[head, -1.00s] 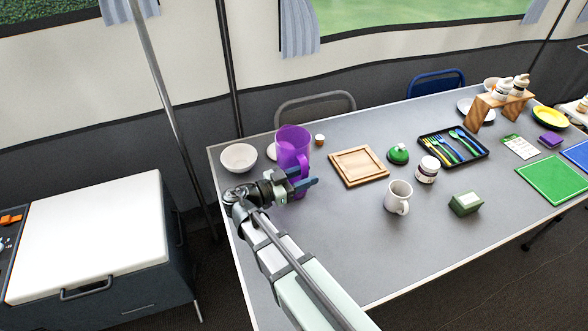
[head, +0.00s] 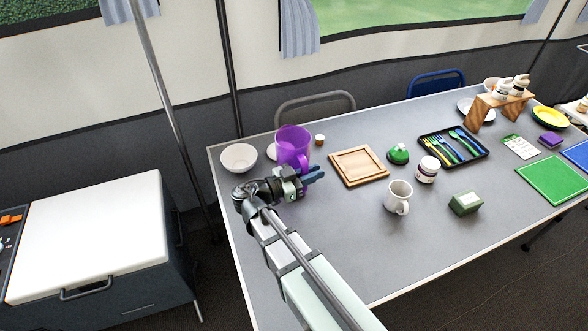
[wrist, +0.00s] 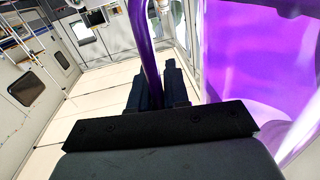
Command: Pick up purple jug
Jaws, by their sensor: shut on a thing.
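The purple jug (head: 293,146) stands near the left end of the grey table in the head view, upright or nearly so. My gripper (head: 314,174) is at its near side, and the gripper and wrist hide the jug's lower part. In the wrist view the jug's purple body (wrist: 255,65) fills the right side. Its handle (wrist: 146,60) runs down between the two dark fingers of my gripper (wrist: 157,88), which are shut on it. I cannot tell whether the jug's base touches the table.
A wooden board (head: 358,166) lies to the right, then a white mug (head: 398,197). The table front between arm and mug is clear.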

